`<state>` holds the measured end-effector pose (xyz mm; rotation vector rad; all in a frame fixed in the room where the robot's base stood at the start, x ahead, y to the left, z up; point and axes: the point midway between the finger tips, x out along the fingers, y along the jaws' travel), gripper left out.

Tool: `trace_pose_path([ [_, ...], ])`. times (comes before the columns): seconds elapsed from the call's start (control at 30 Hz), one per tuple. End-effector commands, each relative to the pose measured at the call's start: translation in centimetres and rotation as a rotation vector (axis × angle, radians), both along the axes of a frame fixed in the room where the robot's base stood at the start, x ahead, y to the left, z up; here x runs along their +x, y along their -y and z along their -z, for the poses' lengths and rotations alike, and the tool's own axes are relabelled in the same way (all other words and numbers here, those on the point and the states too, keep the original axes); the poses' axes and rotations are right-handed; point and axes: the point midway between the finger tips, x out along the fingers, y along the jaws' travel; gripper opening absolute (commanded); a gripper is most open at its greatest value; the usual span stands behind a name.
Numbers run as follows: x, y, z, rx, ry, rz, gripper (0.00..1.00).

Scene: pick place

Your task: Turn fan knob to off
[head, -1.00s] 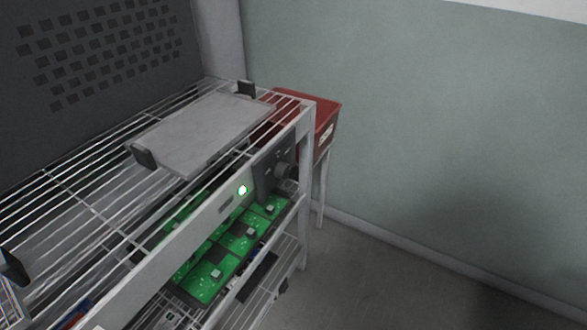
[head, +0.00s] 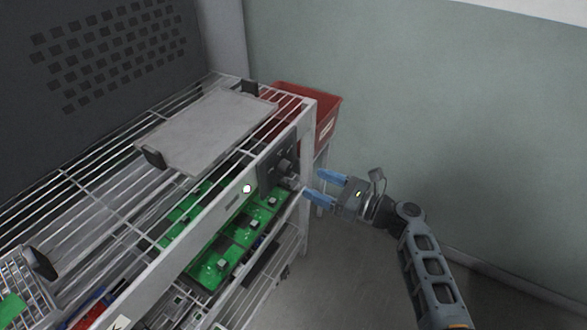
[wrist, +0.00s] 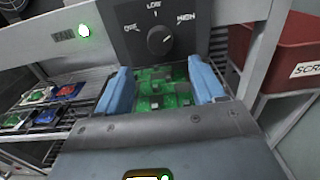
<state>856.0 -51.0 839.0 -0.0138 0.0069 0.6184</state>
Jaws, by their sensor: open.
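The fan knob (head: 286,168) is a dark round dial on a dark panel (head: 272,160) at the right end of the rack's front rail. In the wrist view the knob (wrist: 160,40) sits among labels: one at left that seems to read OFF, LOW above, HIGH at right. Its pointer seems tilted up and right, but I cannot tell the exact setting. My gripper (head: 317,185) is open and empty, its blue fingers pointing at the panel from the right, apart from the knob. In the wrist view my gripper (wrist: 160,82) has its fingertips below the knob, one to each side.
A lit indicator (head: 246,189) is on the rail left of the panel. Green circuit boards (head: 225,245) lie on the shelf below. A grey plate (head: 205,130) lies on the wire top shelf. A red bin (head: 325,110) stands behind the rack's right post. Floor at right is open.

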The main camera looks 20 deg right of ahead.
Motion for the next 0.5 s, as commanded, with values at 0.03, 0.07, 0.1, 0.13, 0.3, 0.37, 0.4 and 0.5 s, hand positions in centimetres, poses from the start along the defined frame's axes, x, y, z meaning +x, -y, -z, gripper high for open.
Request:
trace_pose_path([
  [0.03, 0.3, 0.0, -0.3, 0.015, 0.002, -0.003, 0.69],
  [0.07, 0.5, -0.1, -0.4, 0.020, 0.002, -0.004, 0.69],
  [0.1, 0.8, -0.3, -0.5, 0.022, 0.003, -0.005, 0.69],
  [0.13, 1.0, -0.4, -0.5, 0.022, 0.003, -0.005, 0.69],
  [0.3, 3.0, -2.0, -0.5, 0.019, 0.002, -0.007, 0.69],
  [0.37, 3.8, -2.5, -0.5, 0.018, 0.003, -0.006, 0.69],
  [0.4, 4.3, -2.8, -0.5, 0.018, 0.002, -0.005, 0.69],
  [0.5, 5.3, -3.6, -0.4, 0.018, 0.003, -0.006, 0.69],
])
